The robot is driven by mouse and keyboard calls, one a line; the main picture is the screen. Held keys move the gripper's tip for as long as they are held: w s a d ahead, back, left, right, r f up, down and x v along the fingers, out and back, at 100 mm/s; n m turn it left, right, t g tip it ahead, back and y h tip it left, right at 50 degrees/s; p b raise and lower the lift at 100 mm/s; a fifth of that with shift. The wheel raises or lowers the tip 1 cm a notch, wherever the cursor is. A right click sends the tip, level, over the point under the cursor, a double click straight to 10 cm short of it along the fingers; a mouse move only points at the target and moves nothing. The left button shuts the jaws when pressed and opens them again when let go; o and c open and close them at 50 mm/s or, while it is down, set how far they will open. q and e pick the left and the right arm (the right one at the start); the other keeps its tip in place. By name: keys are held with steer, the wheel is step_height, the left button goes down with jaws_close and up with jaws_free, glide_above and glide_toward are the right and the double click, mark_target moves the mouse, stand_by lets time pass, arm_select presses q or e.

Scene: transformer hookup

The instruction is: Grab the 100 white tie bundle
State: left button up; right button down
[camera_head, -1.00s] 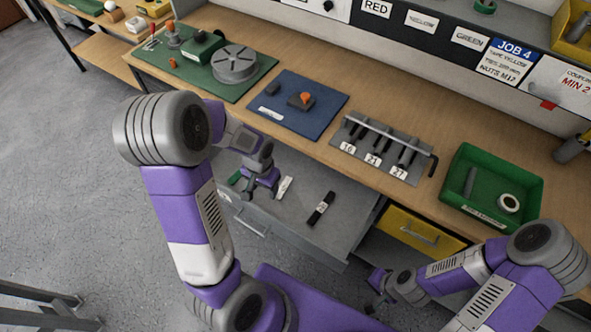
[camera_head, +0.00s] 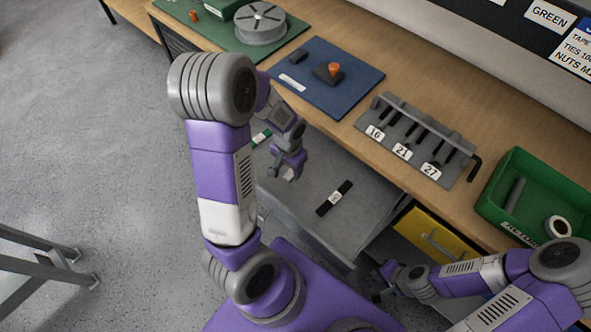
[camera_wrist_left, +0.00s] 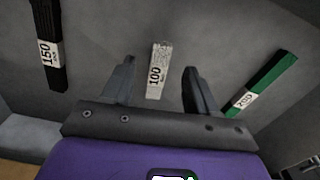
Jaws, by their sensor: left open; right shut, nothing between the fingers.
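The white tie bundle labelled 100 (camera_wrist_left: 158,68) lies on the grey drawer floor in the left wrist view, upright in the picture between the two finger lines. My left gripper (camera_wrist_left: 158,80) is open, its fingers on either side of the bundle in that view; I cannot tell how far above it they are. In the head view my left gripper (camera_head: 285,175) is over the open drawer (camera_head: 305,210) and hides the white bundle. My right gripper (camera_head: 380,282) is shut and empty, low in front of the yellow drawer.
A black bundle labelled 150 (camera_wrist_left: 47,45) lies left of the white one, also seen in the head view (camera_head: 335,198). A green bundle (camera_wrist_left: 262,82) lies to its right. Drawer walls surround them. The workbench (camera_head: 400,75) overhangs behind, with a green tray (camera_head: 490,200).

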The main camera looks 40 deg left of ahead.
mark_target(289, 176)
arm_select(q)
step_height(289, 176, down, 5)
steer(key=shift+a+r+b, duration=0.1)
steer(key=shift+r+b, duration=0.1)
steer(key=shift+b, duration=0.8)
steer(key=shift+r, duration=0.1)
jaws_close()
